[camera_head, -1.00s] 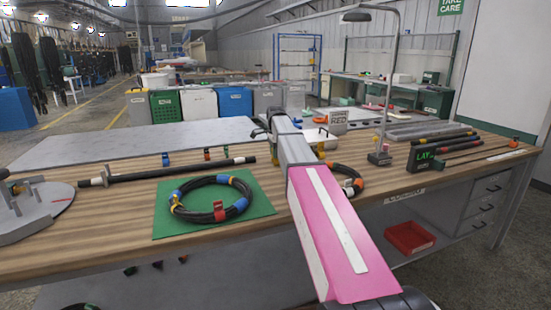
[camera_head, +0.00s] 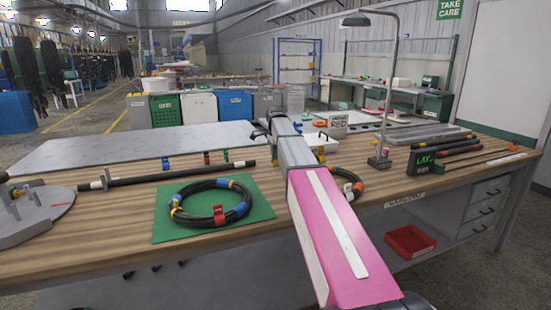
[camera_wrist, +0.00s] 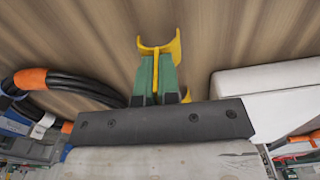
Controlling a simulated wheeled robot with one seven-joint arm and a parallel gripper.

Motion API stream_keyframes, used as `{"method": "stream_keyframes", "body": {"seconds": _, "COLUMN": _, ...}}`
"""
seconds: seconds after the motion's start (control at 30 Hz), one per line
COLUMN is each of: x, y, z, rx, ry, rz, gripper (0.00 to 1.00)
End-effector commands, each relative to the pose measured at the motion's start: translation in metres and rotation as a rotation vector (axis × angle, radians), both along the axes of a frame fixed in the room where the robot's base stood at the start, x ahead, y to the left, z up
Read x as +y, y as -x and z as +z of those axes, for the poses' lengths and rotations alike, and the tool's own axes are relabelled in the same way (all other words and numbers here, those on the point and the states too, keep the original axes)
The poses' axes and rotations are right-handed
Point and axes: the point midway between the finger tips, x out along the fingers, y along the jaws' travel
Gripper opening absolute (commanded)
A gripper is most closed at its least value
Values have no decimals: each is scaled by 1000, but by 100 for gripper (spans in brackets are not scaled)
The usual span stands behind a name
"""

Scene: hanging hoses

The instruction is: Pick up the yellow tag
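The yellow tag (camera_wrist: 160,46) is a curved, clip-like piece at the tips of my gripper (camera_wrist: 156,68) in the wrist view. Its narrow stem runs between the two green fingers, which are close together on it. Another bit of yellow shows lower, beside the right finger. Wooden tabletop lies beyond the tag; I cannot tell the gap between them. In the head view my pink and grey arm hides most of the gripper, and a small yellow part (camera_head: 321,152) shows just right of the arm's far end.
A black hose coil with orange and white bands (camera_head: 350,186) lies right of my arm. Another banded coil (camera_head: 205,203) lies on a green mat (camera_head: 260,210) to the left. A lamp post (camera_head: 385,110) and a black LAY block (camera_head: 421,160) stand further right. Small coloured tags stand behind the left coil.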

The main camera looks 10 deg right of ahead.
Motion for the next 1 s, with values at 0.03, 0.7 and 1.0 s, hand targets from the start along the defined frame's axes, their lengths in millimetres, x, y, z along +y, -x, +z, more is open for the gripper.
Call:
{"method": "stream_keyframes", "body": {"seconds": 0.03, "x": 0, "y": -1, "z": 8, "rx": -2, "ry": 0, "rz": 0, "gripper": 0}}
{"method": "stream_keyframes", "body": {"seconds": 0.7, "x": 94, "y": 23, "z": 83, "rx": -1, "ry": 0, "rz": 2, "gripper": 0}}
{"method": "stream_keyframes", "body": {"seconds": 1.0, "x": 112, "y": 27, "z": 95, "rx": 0, "ry": 0, "rz": 0, "gripper": 0}}
